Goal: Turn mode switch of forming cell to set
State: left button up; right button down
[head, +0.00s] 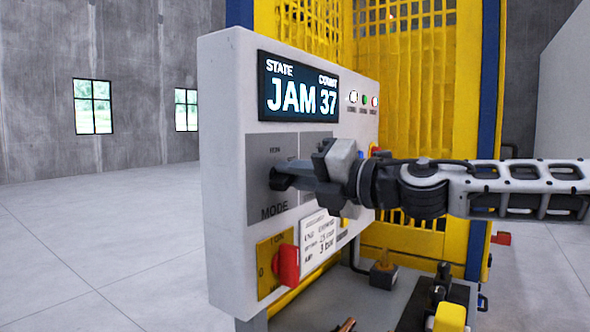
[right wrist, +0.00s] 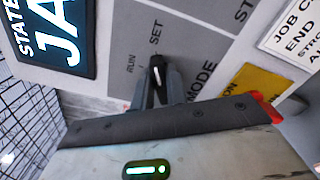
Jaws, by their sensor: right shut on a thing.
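The mode switch (right wrist: 156,66) is a small dark knob with a white mark on a grey plate (head: 263,147) lettered MODE. In the right wrist view the labels RUN and SET stand by it, and the white mark points roughly toward SET. My right gripper (head: 282,178) reaches in from the right in the head view and is shut on the knob. The right wrist view shows its fingers (right wrist: 157,90) on either side of the knob. In the head view the fingers mostly hide the knob. My left gripper is not in view.
The display (head: 298,88) above reads STATE JAM and COUNT 37. A red rotary handle (head: 287,266) on a yellow plate sits below, beside a white text card (head: 320,240). Small indicator lights (head: 364,99) are at the upper right. A yellow guard (head: 410,80) stands behind.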

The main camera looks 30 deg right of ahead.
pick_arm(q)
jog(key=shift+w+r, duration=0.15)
pick_arm(e)
jog(key=shift+m, duration=0.3)
jog(key=c, duration=1.4)
grip_release()
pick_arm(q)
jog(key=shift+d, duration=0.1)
